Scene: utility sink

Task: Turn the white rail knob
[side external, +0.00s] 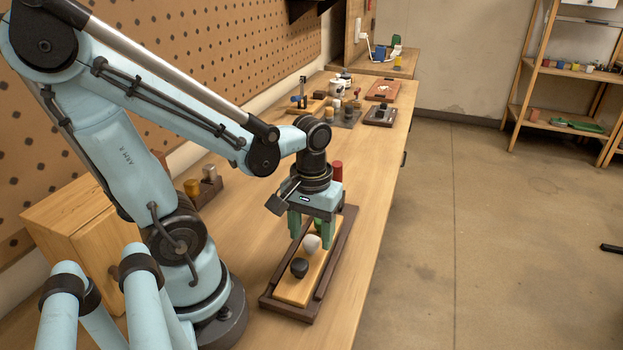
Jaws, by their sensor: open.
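The white rail knob (311,244) is a rounded white knob on a yellow wooden board (291,291) set in a dark brown frame (341,240). A black knob (299,267) stands in front of it on the same board. My gripper (310,233) points down over the board with its green fingers apart. The fingertips are at or just above the white knob; I cannot tell whether they touch it. A green shape, partly hidden, shows behind the white knob.
A red cylinder (337,171) stands just behind my gripper. A wooden box (90,232) sits at the left by the pegboard. Several small items, including a dark tray (380,116), lie farther back. The bench right of the frame is clear up to its edge.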

